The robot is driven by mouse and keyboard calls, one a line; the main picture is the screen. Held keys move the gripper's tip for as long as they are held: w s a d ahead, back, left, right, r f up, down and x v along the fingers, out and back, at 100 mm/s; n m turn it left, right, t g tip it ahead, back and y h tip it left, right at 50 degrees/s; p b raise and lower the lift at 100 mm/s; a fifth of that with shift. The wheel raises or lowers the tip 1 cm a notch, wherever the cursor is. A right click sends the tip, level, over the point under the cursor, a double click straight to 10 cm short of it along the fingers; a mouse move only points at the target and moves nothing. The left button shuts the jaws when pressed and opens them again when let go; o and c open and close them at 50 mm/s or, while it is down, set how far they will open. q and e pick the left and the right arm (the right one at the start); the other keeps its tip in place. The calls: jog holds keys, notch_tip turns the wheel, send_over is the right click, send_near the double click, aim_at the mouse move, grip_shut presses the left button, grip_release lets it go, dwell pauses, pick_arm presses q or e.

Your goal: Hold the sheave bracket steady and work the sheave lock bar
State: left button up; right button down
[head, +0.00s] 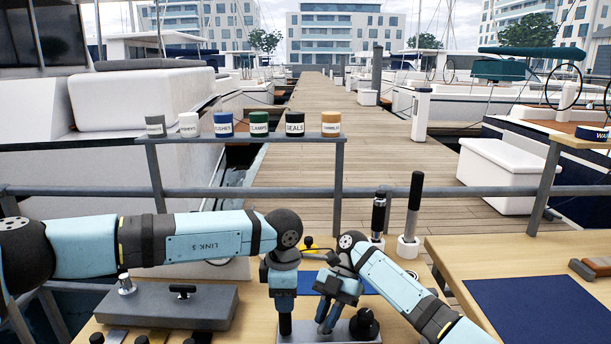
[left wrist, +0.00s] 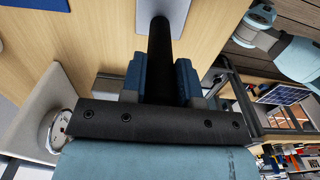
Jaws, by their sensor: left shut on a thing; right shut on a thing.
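The sheave bracket (head: 345,336) shows as a grey plate at the bottom of the head view, with a black post (head: 285,326) and a dark round knob (head: 365,323) on it. My left gripper (head: 283,306) comes down from above and is shut around the post. In the left wrist view the post (left wrist: 160,40) stands between the blue fingers (left wrist: 161,85) and meets a grey plate. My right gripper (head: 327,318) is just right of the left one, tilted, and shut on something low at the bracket. What it grips, likely the sheave lock bar, is hidden behind its fingers.
A grey block (head: 160,308) with a silver post and black handle lies left on the wooden bench. Two black-handled tools (head: 411,215) stand upright behind my right arm. Labelled jars (head: 259,124) line a rail shelf. A blue mat (head: 530,308) covers part of the right bench.

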jog(key=shift+d+f, duration=0.1)
jog(key=shift+d, duration=0.05)
jog(key=c, duration=1.2)
grip_release()
jog(key=shift+o, duration=0.2)
jog(key=v, duration=1.2)
jog(key=shift+c, duration=0.4)
